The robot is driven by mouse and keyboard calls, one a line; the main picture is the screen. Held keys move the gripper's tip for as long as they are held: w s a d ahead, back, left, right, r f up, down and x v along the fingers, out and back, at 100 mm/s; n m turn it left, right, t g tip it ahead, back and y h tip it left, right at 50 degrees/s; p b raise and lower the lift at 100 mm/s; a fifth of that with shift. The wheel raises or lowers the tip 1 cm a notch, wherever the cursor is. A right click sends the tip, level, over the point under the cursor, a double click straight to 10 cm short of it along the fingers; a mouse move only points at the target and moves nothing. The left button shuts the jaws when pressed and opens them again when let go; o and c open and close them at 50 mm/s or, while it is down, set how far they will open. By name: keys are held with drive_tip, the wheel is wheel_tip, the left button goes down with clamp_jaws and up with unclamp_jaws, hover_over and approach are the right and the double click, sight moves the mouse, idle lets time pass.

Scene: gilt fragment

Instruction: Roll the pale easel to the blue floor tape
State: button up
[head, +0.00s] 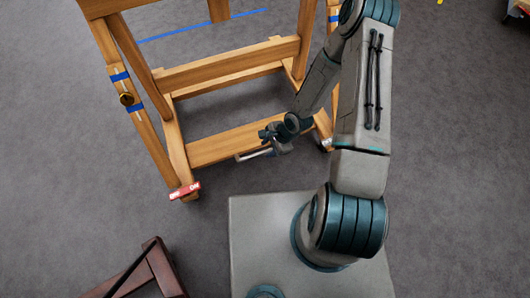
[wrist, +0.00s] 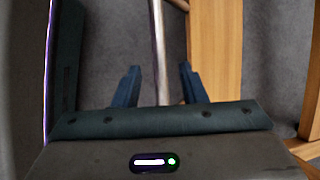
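The pale wooden easel (head: 228,76) stands upright in front of me, its top cut off by the frame. Blue bands wrap its left upright, and a red pedal with white lettering (head: 185,191) is at its front left foot. The blue floor tape (head: 200,27) lies on the carpet behind the easel's lower frame. My gripper (head: 268,136) is low at the easel's front crossbar. A thin metal bar (head: 254,154) is beside it. In the wrist view, my gripper's fingers (wrist: 160,72) stand apart with the metal bar (wrist: 159,40) between them, and gaps show on both sides.
A dark brown wooden piece of furniture (head: 140,272) stands at the lower left, near my base. Grey carpet (head: 70,160) is open to the left and right. A small yellow thing (head: 440,2) and part of another object (head: 518,10) are at the top right.

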sight(263, 153)
drive_tip(key=shift+b+x, duration=0.45)
drive_tip(key=shift+x, duration=1.25)
